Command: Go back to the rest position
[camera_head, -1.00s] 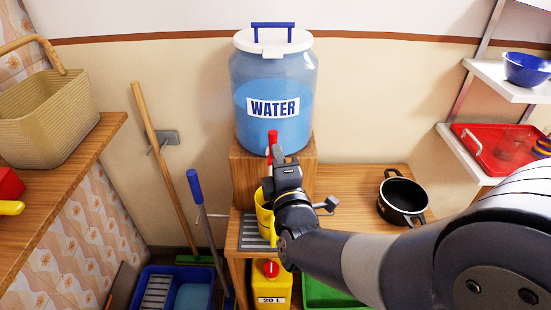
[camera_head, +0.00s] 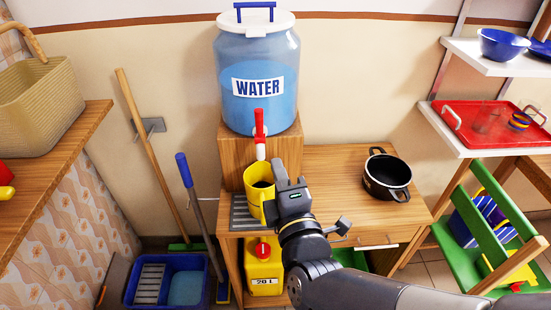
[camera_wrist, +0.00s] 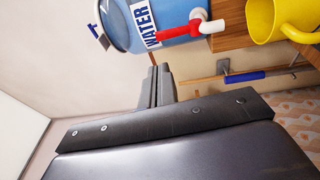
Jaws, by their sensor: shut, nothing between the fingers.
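My gripper (camera_head: 290,187) is shut and empty, in front of and just right of the yellow mug in the head view. In the wrist view my gripper (camera_wrist: 160,84) shows its fingers together. The yellow mug (camera_head: 256,197) stands upright on the grey drip grate, below the tap, with something dark inside; part of it is hidden behind my gripper. The mug also shows at the top right of the wrist view (camera_wrist: 262,20). The water dispenser (camera_head: 258,60) stands on a wooden block, with its red-handled tap (camera_head: 259,125) above the mug.
A black pot (camera_head: 387,176) stands on the wooden table (camera_head: 345,212) to the right. A yellow can (camera_head: 263,268) is below the table. Shelves with a red tray (camera_head: 462,112) and a green folding chair (camera_head: 475,235) are at the right. A broom (camera_head: 150,150) leans at the left.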

